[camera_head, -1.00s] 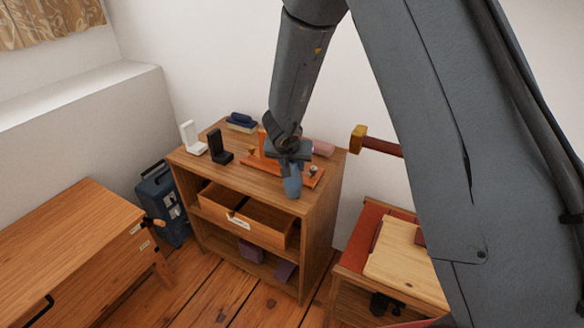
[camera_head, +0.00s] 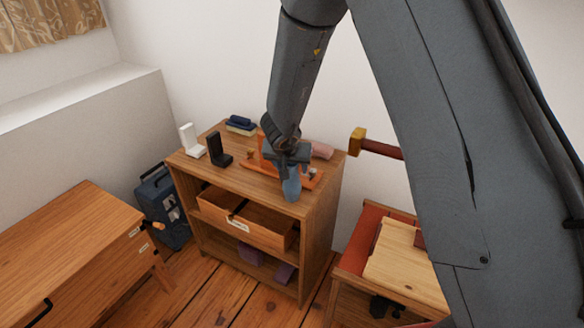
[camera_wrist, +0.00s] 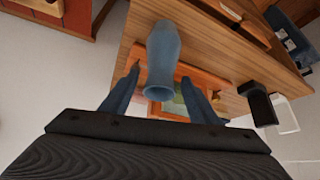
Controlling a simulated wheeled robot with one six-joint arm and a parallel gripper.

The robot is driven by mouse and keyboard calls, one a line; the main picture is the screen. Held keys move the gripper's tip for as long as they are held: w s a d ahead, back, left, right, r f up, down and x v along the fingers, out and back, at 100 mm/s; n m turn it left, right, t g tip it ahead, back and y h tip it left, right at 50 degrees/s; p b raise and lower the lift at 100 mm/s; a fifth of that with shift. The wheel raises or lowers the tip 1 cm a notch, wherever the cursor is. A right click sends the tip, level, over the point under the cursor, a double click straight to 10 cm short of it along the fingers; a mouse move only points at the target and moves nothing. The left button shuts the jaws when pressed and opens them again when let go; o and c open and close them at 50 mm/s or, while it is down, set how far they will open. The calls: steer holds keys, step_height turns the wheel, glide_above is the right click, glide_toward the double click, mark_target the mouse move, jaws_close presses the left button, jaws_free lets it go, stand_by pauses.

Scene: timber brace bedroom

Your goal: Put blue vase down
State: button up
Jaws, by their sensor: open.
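The blue vase (camera_head: 291,188) is at the front edge of the wooden cabinet's top (camera_head: 248,181). In the wrist view the vase (camera_wrist: 163,50) lies between my two fingers, with its mouth towards the camera. My gripper (camera_wrist: 160,75) is open. A gap shows beside the left finger; the right finger looks close to the vase, and I cannot tell if it touches. In the head view my gripper (camera_head: 290,172) hangs over the vase and hides its upper part. Contact between the vase's base and the cabinet top cannot be made out clearly.
An orange wooden stand (camera_head: 262,166) is behind the vase. A black holder (camera_head: 217,150), a white holder (camera_head: 190,139), a dark blue item (camera_head: 240,122) and a pink roll (camera_head: 321,150) are on the cabinet too.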

steer(key=shift+s+r+n+y+p, duration=0.35)
steer(key=shift+s+r+p, duration=0.35)
steer(key=shift+s+r, duration=1.65)
steer(key=shift+s+r+n+y+p, duration=0.15)
steer(key=shift+s+r+y+p, duration=0.6)
steer(key=shift+r, duration=2.95)
steer(key=s+d+g, duration=0.1)
steer(key=s+d, duration=0.3)
steer(key=s, duration=0.3)
steer(key=s+d+n+g, duration=0.1)
steer(key=s+d, duration=0.3)
steer(key=s, duration=0.4)
steer(key=s+d+r+n+g, duration=0.1)
steer(key=s+d+g, duration=0.2)
steer(key=s, duration=0.5)
steer(key=shift+d, duration=0.85)
